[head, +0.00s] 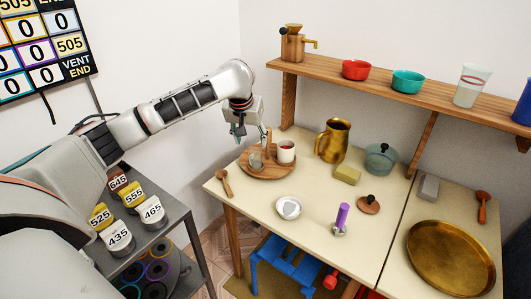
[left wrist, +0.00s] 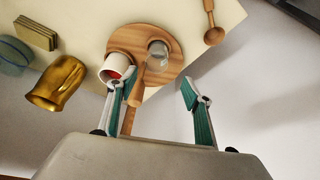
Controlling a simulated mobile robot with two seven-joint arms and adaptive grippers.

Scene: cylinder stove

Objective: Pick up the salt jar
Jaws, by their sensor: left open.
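A small clear glass jar (head: 255,160), which looks like the salt jar, stands on a round wooden tray (head: 265,174) at the table's far left corner. The glass jar (left wrist: 158,53) also shows in the left wrist view, beyond the gap between my fingers. A white cup with red inside (head: 286,152) stands to its right on the tray. A wooden upright piece (left wrist: 137,86) rises from the tray close to one finger; I cannot tell whether they touch. My left gripper (head: 240,130) is open and empty, above and behind the jar. My right gripper is out of view.
A wooden spoon (head: 224,184) lies left of the tray. A brass jug (head: 333,141), yellow block (head: 347,174) and glass pot (head: 380,160) stand to the right. A shelf (head: 400,91) runs along the wall.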

